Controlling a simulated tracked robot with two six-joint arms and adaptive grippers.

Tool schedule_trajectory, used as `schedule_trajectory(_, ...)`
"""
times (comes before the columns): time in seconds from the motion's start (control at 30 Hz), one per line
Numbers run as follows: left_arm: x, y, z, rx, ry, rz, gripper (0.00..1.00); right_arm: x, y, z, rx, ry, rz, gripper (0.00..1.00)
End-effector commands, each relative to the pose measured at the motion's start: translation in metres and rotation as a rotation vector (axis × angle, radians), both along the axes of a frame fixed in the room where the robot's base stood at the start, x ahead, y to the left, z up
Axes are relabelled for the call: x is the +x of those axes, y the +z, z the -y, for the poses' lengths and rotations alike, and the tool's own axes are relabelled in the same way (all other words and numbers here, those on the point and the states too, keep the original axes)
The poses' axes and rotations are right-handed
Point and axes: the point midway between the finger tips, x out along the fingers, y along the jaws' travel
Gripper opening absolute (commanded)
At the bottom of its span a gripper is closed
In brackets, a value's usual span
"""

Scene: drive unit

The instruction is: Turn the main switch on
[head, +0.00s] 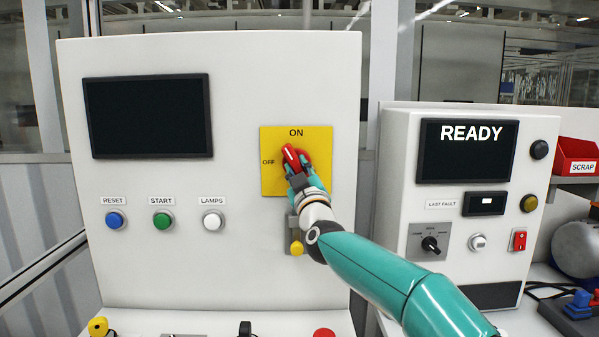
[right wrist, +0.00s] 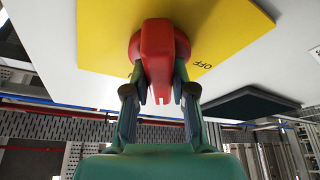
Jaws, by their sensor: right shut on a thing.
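The main switch is a red rotary handle (head: 290,154) on a yellow plate (head: 269,183) on the panel's right side. The plate has ON at the top and OFF at the left. The handle's white mark points up and slightly left, nearer to ON than to OFF. My right gripper (head: 296,168) reaches it from the lower right and hides part of it. In the right wrist view, the fingers of my right gripper (right wrist: 160,92) are shut on the two sides of the red handle (right wrist: 158,55). My left gripper is not in view.
The white panel holds a dark screen (head: 150,116) and blue, green and white buttons (head: 163,221). A yellow-knobbed part (head: 296,248) sits just below the plate, close to my wrist. A second panel at the right has a screen (head: 468,150) reading READY.

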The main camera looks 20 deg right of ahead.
Motion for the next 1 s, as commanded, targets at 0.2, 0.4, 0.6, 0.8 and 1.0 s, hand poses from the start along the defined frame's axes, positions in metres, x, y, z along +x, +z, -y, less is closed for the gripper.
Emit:
schedule_trajectory(0.2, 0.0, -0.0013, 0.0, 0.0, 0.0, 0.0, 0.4, 0.0027, -0.0072, -0.0045, 0.192, 0.006, 0.042, 0.0)
schedule_trajectory(0.4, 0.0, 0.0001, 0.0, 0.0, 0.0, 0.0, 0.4, 0.0032, -0.0077, -0.0047, 0.343, 0.004, 0.083, 0.0)
schedule_trajectory(0.6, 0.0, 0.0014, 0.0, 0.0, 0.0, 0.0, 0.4, 0.0031, -0.0071, -0.0051, 0.444, 0.004, 0.114, 0.0)
schedule_trajectory(0.8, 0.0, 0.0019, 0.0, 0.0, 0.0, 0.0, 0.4, 0.0033, -0.0076, -0.005, 0.495, 0.003, 0.128, 0.0)
schedule_trajectory(1.0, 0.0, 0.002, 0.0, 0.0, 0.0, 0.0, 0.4, 0.0032, -0.0079, -0.0047, 0.509, 0.003, 0.131, 0.0)
